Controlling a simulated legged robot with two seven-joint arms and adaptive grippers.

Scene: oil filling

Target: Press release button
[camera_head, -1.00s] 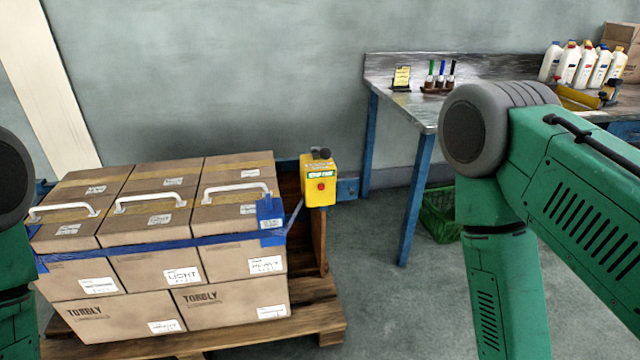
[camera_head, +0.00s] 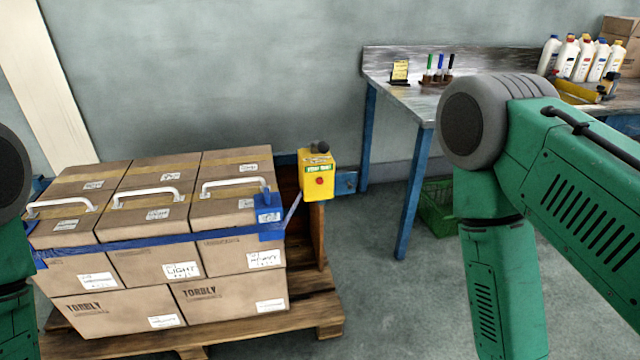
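A yellow box (camera_head: 317,176) stands at the back right corner of the stacked cartons. It has a red round button (camera_head: 319,181) on its front, a green label above the button and a dark knob (camera_head: 321,147) on top. A blue strap (camera_head: 180,243) runs from near this box around the cartons. My green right arm comes in from the right and my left arm shows at the left edge. Neither gripper is in the picture.
Cartons (camera_head: 220,305) with white handles sit on a wooden pallet (camera_head: 250,328). A metal table (camera_head: 410,98) with markers and white bottles (camera_head: 582,58) stands at the back right. A green crate (camera_head: 437,205) is under it. Floor is clear between pallet and table.

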